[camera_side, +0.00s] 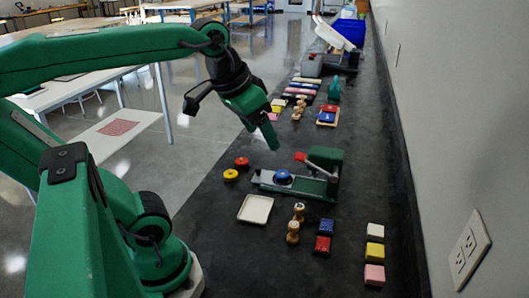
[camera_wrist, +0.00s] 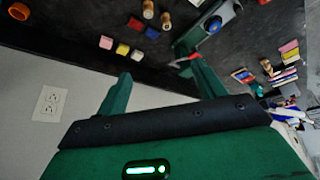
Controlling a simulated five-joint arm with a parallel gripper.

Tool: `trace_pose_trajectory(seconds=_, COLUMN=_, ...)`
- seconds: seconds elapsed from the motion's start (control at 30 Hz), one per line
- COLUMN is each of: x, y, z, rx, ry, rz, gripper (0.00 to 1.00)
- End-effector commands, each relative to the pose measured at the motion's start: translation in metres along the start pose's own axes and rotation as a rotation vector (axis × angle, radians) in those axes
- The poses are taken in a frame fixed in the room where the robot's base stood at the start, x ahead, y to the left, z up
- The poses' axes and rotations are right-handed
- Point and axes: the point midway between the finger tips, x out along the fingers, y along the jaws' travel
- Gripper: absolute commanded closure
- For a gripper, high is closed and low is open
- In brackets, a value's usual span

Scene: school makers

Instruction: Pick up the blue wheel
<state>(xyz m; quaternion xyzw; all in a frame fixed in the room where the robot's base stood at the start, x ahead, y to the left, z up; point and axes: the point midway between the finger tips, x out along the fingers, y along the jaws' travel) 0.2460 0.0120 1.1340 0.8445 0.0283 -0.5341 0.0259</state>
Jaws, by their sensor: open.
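The blue wheel (camera_side: 283,176) sits on the grey bed of a green bench device (camera_side: 324,174) with a red-tipped lever. It also shows near the top of the wrist view (camera_wrist: 214,26). My gripper (camera_side: 264,131) is raised above the dark bench, up and left of the blue wheel in the side view, and apart from it. In the wrist view my gripper (camera_wrist: 160,74) has its two green fingers spread with nothing between them.
A red wheel (camera_side: 241,162) and a yellow wheel (camera_side: 230,175) lie left of the device. A white tray (camera_side: 255,209), wooden pegs (camera_side: 293,232) and coloured blocks (camera_side: 322,245) are in front. More blocks and tools stand farther back. A wall with a socket (camera_side: 469,250) bounds the right.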

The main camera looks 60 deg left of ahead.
Motion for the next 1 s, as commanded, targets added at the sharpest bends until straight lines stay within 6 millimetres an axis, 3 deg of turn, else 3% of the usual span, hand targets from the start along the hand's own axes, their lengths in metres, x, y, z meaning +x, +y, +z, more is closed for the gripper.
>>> trace_pose_trajectory(seconds=0.47, x=0.009, y=-0.044, z=-0.081, rx=-0.231, ry=-0.147, rz=-0.064, gripper=0.31)
trace_pose_trajectory(seconds=1.0, x=0.056, y=-0.127, z=-0.154, rx=-0.517, ry=-0.318, rz=-0.132, gripper=0.31)
